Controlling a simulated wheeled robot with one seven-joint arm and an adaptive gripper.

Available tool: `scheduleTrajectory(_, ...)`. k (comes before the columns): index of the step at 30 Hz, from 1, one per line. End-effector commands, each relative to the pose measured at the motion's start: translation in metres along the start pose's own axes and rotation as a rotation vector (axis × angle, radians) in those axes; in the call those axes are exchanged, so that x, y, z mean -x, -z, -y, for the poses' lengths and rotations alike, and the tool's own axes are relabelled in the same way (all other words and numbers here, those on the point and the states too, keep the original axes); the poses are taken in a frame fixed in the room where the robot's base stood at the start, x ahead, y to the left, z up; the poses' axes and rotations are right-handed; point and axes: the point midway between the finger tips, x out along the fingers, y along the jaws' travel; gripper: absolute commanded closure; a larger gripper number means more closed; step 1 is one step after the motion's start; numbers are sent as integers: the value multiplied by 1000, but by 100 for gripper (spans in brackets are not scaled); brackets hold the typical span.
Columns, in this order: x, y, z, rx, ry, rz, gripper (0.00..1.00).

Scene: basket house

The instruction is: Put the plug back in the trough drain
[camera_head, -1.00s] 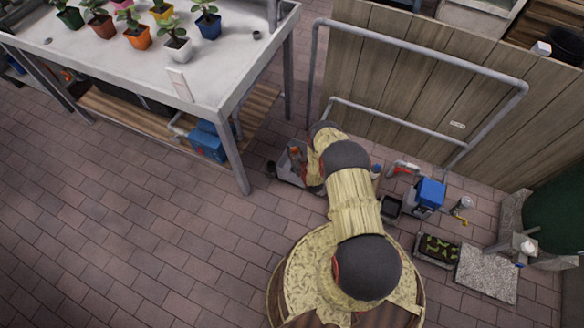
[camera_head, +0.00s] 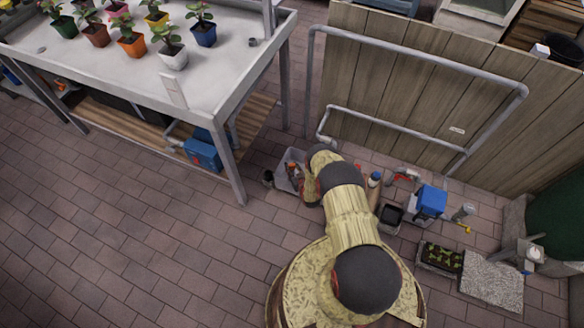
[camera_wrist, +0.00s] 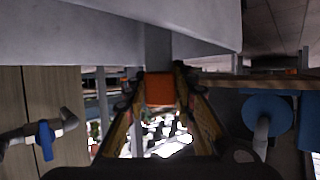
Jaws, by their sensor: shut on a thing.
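The trough (camera_head: 110,50) is the pale, raised table at the upper left in the head view, with potted plants standing in it. A small dark round fitting (camera_head: 252,43) near its right end may be the drain; I cannot tell for sure. My gripper (camera_wrist: 160,90) is in the middle of the wrist view, shut on an orange piece (camera_wrist: 160,88) that may be the plug. A grey upright (camera_wrist: 158,45) shows behind that piece, and a large grey surface fills the upper left. In the head view my arm hides the gripper.
A pipe frame (camera_head: 420,55) fronts the wood panel. A blue-topped item (camera_head: 431,201) and a planter (camera_head: 441,258) stand right. The brick floor at lower left is clear.

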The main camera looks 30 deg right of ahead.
Motion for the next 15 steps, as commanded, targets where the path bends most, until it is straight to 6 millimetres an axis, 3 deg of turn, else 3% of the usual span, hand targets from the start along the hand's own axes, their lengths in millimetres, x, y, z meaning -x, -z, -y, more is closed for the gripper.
scheduleTrajectory(3, -1, -4, 0, 0, 0, 1, 100)
scheduleTrajectory(4, -1, -4, 0, 0, 0, 1, 74)
scheduleTrajectory(15, -1, -4, 0, 0, 0, 1, 56)
